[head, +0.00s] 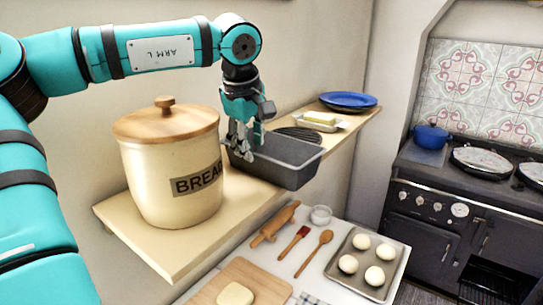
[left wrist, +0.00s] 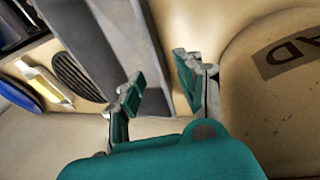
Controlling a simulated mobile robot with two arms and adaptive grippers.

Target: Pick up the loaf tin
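The loaf tin (head: 288,172) is a dark grey rectangular tin on the wooden wall shelf, just right of the bread bin. In the left wrist view the tin (left wrist: 85,35) runs down from the top. My left gripper (head: 240,146) points down at the tin's end nearest the bread bin. In the left wrist view its fingers (left wrist: 158,82) are apart, with a gap between them. One finger is over the tin and the other is on the bread bin side of its long wall. Contact with the wall cannot be told. My right gripper is not in view.
The cream bread bin (head: 170,175) with a wooden lid stands close to the left gripper. Behind the tin on the shelf (head: 150,240) are a dark ribbed oval item (head: 298,134), a butter dish (head: 320,122) and blue plates (head: 348,100). A worktop with baking things lies below.

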